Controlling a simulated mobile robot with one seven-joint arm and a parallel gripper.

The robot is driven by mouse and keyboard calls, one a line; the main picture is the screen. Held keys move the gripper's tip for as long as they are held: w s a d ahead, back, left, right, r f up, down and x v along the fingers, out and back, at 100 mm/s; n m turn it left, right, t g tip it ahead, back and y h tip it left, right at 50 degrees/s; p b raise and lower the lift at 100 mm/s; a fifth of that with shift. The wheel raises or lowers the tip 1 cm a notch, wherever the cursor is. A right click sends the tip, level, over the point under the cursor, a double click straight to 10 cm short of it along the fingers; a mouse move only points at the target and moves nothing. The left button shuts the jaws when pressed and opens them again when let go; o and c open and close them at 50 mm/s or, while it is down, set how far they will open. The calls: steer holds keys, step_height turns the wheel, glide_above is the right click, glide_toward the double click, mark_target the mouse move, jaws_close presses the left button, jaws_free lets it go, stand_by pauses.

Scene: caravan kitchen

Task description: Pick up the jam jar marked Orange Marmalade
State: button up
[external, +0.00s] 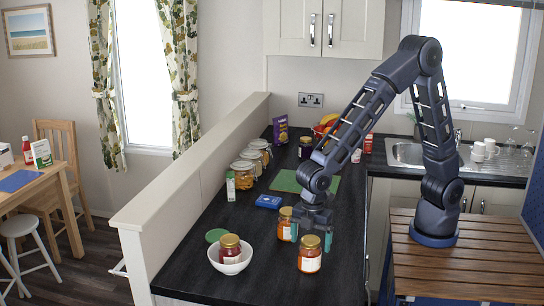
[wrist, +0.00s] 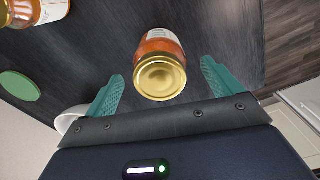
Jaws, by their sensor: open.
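A jar with a gold lid, orange contents and a white label (external: 310,258) stands upright on the dark counter. In the wrist view this jar (wrist: 160,62) lies ahead of my gripper (wrist: 160,82), between the lines of its two teal fingers. My gripper (external: 312,238) is open and empty, pointing down just above and behind the jar. A second gold-lidded orange jar (external: 285,230) stands behind, partly hidden by my gripper; it also shows top left in the wrist view (wrist: 28,10). I cannot read the labels.
A green disc (external: 215,235) and a blue box (external: 268,202) lie on the counter (external: 195,270). A green board (external: 290,181), several storage jars (external: 248,168) and a small bottle (external: 230,187) are further back. A low partition wall (external: 180,190) bounds the left side.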

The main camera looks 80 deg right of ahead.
steer(key=shift+f, duration=1.5)
steer(key=c, duration=1.4)
steer(key=shift+o, duration=0.2)
steer(key=shift+r, duration=0.1)
